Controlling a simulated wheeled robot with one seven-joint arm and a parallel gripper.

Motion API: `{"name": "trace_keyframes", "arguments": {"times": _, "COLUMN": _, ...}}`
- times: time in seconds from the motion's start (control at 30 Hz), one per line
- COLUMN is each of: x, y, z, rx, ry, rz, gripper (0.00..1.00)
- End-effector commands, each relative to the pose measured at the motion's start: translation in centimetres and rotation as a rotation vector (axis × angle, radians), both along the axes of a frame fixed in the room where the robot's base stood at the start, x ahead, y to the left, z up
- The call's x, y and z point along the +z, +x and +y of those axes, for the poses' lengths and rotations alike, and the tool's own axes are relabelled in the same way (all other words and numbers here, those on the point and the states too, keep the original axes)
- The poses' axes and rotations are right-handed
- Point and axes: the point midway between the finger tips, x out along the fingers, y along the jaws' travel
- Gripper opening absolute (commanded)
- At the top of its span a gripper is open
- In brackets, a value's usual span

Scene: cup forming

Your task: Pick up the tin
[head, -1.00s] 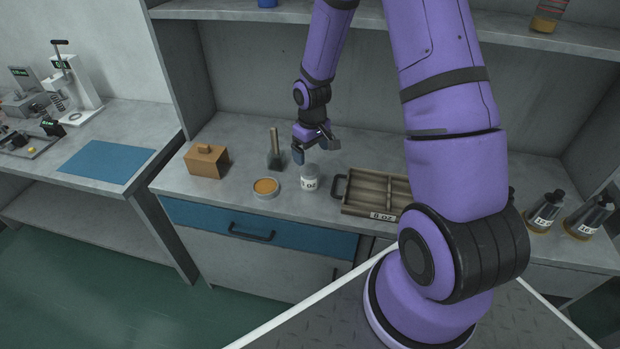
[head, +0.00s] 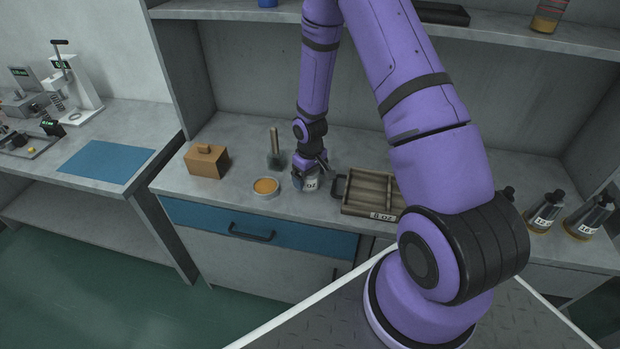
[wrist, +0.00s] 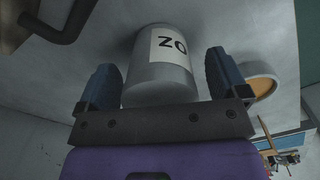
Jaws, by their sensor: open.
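The tin (head: 311,184) is a small grey metal cylinder with a white label ending in "OZ". It stands on the grey bench top, between a shallow round dish and a wooden tray. My gripper (head: 308,177) is down over it from above, and hides part of it in the head view. In the wrist view the tin (wrist: 160,75) lies between the two blue fingers of my gripper (wrist: 165,80). The fingers are open, with a gap showing on the right side and a narrower one on the left.
The round dish with orange contents (head: 266,186) is close on the left; it also shows in the wrist view (wrist: 262,84). The divided wooden tray (head: 368,192) with a dark handle is close on the right. Behind are a wooden-handled tool (head: 275,150) and an orange-brown block (head: 206,162).

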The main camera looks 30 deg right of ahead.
Motion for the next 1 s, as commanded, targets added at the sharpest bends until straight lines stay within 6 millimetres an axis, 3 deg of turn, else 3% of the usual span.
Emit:
{"name": "trace_keyframes", "arguments": {"times": 0.27, "x": -0.2, "y": 0.0, "z": 0.0, "rx": 0.0, "ry": 0.0, "rz": 0.0, "gripper": 0.9}}
{"name": "trace_keyframes", "arguments": {"times": 0.5, "x": -0.2, "y": 0.0, "z": 0.0, "rx": 0.001, "ry": 0.0, "rz": 0.0, "gripper": 0.36}}
{"name": "trace_keyframes", "arguments": {"times": 1.0, "x": 0.9, "y": 0.1, "z": 0.0, "rx": 0.001, "ry": 0.0, "rz": -0.003, "gripper": 0.36}}
